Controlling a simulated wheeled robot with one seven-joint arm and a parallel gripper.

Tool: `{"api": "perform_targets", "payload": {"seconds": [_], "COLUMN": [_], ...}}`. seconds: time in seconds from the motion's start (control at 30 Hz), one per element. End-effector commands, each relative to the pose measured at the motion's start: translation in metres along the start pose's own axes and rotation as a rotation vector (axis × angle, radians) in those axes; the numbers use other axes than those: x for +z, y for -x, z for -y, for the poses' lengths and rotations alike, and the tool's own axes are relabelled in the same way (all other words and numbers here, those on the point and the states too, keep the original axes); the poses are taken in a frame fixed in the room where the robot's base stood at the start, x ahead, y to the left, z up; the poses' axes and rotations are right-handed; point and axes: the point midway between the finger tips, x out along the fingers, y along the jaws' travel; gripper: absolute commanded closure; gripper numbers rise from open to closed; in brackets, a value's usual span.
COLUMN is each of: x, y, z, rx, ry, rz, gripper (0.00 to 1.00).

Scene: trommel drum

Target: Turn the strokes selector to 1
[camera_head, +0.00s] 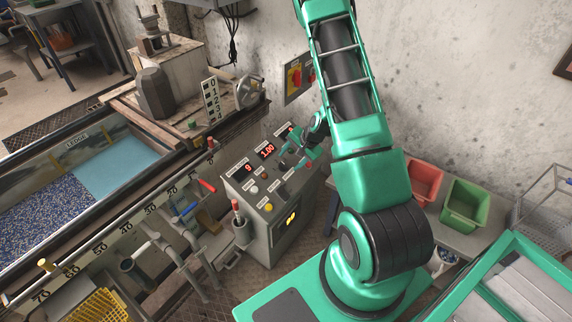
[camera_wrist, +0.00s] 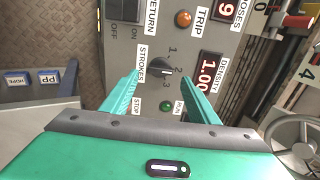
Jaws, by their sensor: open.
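The strokes selector (camera_wrist: 160,66) is a dark round knob on the grey control panel (camera_head: 260,184), in the middle of the wrist view. The marks 1, 2 and 3 run along its right side. I cannot tell clearly which mark it points at. My gripper (camera_wrist: 160,77) is open, with one green finger on each side of the knob's lower part in that view. Whether the fingers touch the knob cannot be told. In the head view my gripper (camera_head: 294,158) is over the panel's upper right and hides the selector there.
An orange trip lamp (camera_wrist: 183,19), a red density display (camera_wrist: 211,78) and a green button (camera_wrist: 166,107) lie close around the selector. In the head view a yellow button (camera_head: 268,207) and a red-handled lever (camera_head: 236,207) are at the panel's near left.

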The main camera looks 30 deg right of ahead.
Motion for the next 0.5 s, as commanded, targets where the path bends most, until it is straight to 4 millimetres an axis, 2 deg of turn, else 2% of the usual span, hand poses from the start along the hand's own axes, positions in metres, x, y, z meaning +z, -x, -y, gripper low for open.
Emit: {"api": "perform_targets", "payload": {"seconds": [0.03, 0.2, 0.5], "x": [0.001, 0.001, 0.000], "y": [-0.009, -0.030, -0.043], "z": [-0.001, 0.000, 0.000], "rx": [0.002, 0.001, 0.000], "ry": [0.000, 0.002, 0.000], "rz": [0.001, 0.001, 0.000], "gripper": [0.45, 0.45, 0.45]}}
